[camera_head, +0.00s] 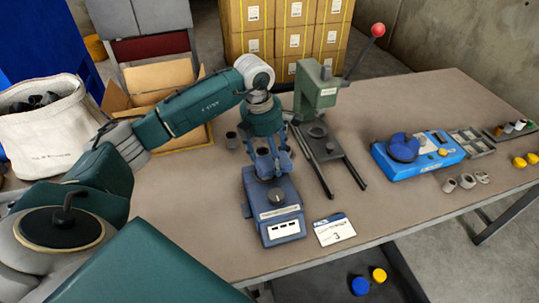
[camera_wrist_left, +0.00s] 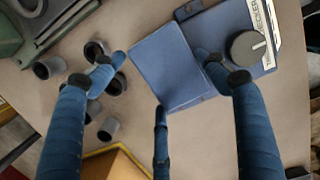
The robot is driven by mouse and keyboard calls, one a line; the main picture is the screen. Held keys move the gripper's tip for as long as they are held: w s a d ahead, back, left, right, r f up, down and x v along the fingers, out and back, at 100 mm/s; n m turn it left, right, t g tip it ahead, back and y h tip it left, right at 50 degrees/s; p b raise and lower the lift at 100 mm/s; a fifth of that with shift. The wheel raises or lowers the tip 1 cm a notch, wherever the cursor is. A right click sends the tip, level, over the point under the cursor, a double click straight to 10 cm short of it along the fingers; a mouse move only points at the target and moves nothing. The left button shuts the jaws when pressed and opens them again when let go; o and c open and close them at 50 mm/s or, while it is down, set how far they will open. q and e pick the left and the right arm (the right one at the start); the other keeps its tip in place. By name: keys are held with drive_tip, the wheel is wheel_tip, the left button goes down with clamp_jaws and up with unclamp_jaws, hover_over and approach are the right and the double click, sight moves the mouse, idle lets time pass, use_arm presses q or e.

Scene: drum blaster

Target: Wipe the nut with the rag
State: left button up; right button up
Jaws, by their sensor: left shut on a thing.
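My left gripper (camera_head: 268,165) hangs over the blue tabletop device (camera_head: 279,214). In the left wrist view its three blue fingers (camera_wrist_left: 158,85) are spread around the device's flat blue plate (camera_wrist_left: 168,68). What it grips is not clear; the plate lies between the fingers. No rag can be made out for certain. Several small grey hollow parts (camera_wrist_left: 112,85) lie beside the left finger; I cannot tell whether one is the nut. Small grey rings (camera_head: 482,177) also lie near the table's right front edge. My right gripper is not in view.
A green lever press (camera_head: 317,92) with a red knob stands behind the device. A blue machine (camera_head: 430,155) stands at the right, with a parts tray (camera_head: 471,141) beyond. A white card (camera_head: 333,229) lies at the front edge. The table between press and machine is clear.

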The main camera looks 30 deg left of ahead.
use_arm(q)
drive_tip(key=shift+r, duration=0.1)
drive_tip(key=shift+r+p, duration=1.9)
drive_tip(key=shift+r, duration=1.05)
drive_tip(key=s+d+r+m+g, duration=0.1)
drive_tip(key=s+d+m, duration=0.3)
drive_tip(key=m, duration=0.5)
drive_tip(key=s+d+r+m+g, duration=0.1)
drive_tip(key=s+d+r+m, duration=0.2)
drive_tip(key=m, duration=0.7)
drive_tip(key=s+d+r+m+g+y, duration=0.1)
drive_tip(key=s+d+r+m, duration=0.1)
drive_tip(key=s+d+m, duration=0.4)
drive_tip(key=s+m, duration=0.3)
drive_tip(key=s, duration=0.1)
drive_tip(key=shift+s+d+r, duration=0.15)
